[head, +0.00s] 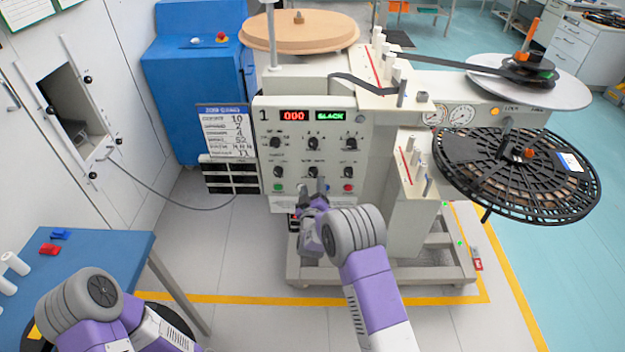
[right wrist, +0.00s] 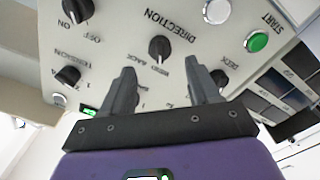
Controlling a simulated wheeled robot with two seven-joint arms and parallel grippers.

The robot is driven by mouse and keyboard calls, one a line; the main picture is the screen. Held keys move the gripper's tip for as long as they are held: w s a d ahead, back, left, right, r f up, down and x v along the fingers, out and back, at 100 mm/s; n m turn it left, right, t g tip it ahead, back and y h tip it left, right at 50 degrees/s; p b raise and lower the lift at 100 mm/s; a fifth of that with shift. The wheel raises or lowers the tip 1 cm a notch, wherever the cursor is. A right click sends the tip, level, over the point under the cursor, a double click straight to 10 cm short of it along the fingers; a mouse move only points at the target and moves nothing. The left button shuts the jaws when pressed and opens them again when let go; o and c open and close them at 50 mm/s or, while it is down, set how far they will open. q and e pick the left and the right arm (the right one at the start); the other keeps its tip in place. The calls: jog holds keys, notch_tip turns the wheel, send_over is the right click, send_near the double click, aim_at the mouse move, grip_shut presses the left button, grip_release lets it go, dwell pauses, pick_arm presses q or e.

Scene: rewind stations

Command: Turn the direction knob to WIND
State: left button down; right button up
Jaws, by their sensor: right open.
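The direction knob is a small black knob on the light control panel, in the middle of its lower knob row in the head view (head: 313,171). In the right wrist view the panel appears upside down, and the knob (right wrist: 160,48) is beside the DIRECTION lettering. My right gripper (head: 313,187) is in front of the panel, just below the knob in the head view. In the right wrist view its fingers (right wrist: 161,70) are apart and empty, with the knob between and just beyond their tips. The knob's exact setting is too small to tell. My left gripper is out of view.
Other knobs sit close by, including the tension knob (right wrist: 68,75). The green START button (right wrist: 257,41) is near too. The red display (head: 293,115) reads 000. A black reel (head: 460,150) stands right of the panel, a blue table (head: 110,245) at left.

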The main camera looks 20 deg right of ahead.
jog(key=shift+v, duration=1.1)
jog(key=s+a+f+m+g+y+p, duration=0.1)
jog(key=s+f+m+g+y+p, duration=0.2)
jog(key=s+f+g, duration=0.85)
jog(key=s+a+f+m+g+y, duration=0.1)
jog(key=s+a+f+y, duration=0.1)
jog(key=s, duration=0.7)
jog(key=s+a+f+m+g+y, duration=0.2)
jog(key=s+a+f, duration=0.1)
jog(key=s, duration=0.7)
jog(key=s+a+f+m+g+y, duration=0.1)
jog(key=s+a+f+g+y, duration=0.1)
jog(key=s, duration=0.7)
jog(key=shift+s+a+f, duration=0.2)
jog(key=shift+a+f, duration=0.05)
jog(key=shift+a, duration=0.25)
